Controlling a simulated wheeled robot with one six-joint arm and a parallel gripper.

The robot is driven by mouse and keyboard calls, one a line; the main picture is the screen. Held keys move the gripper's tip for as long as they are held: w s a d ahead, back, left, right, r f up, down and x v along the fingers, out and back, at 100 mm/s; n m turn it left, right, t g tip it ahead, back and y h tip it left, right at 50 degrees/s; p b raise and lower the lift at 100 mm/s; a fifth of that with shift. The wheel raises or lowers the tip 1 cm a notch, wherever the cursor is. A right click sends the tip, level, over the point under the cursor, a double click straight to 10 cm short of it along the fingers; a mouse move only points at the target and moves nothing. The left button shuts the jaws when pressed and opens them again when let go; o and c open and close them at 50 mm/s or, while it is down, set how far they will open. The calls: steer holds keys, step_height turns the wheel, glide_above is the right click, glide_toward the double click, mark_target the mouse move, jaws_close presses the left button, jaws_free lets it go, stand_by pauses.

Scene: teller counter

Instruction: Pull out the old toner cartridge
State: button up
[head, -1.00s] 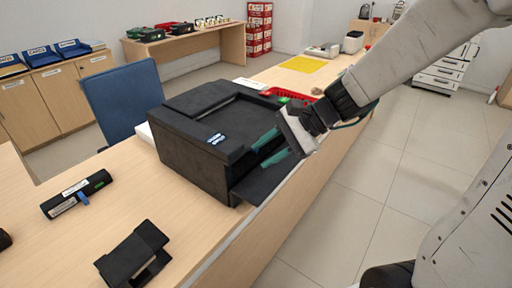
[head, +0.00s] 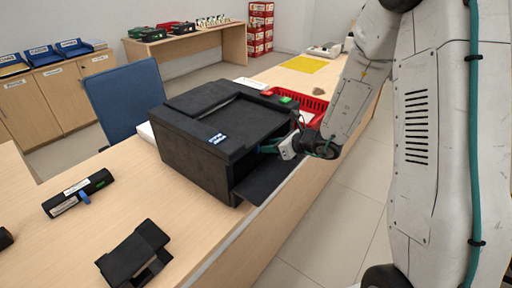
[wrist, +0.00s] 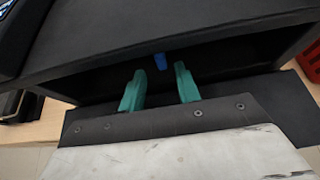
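The black printer (head: 215,135) stands on the counter with its front flap (head: 268,178) folded down. My gripper (head: 266,149) is at the printer's front opening, above the flap. In the wrist view, the two green fingers of my gripper (wrist: 160,90) are apart with nothing between them, pointing into the dark opening. A blue tab (wrist: 160,61) shows ahead of the fingertips inside the opening, roughly in line with the gap. The cartridge body behind the tab is lost in the dark. Another black cartridge (head: 78,193) with a white label and a blue tab lies on the counter at left.
A black open-framed holder (head: 134,255) sits on the counter in front. A red basket (head: 310,107) stands behind the printer to the right, and also shows in the wrist view (wrist: 312,60). A blue chair (head: 124,100) is behind the counter. Counter between the loose cartridge and printer is clear.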

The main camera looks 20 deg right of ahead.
mark_target(259, 146)
steer(key=shift+x, duration=2.95)
jaws_close()
steer(key=shift+r, duration=0.35)
steer(key=shift+s, duration=0.1)
steer(key=s+d+r, duration=0.1)
steer(key=s+d, duration=0.9)
steer(key=s, duration=0.3)
steer(key=shift+s, duration=0.35)
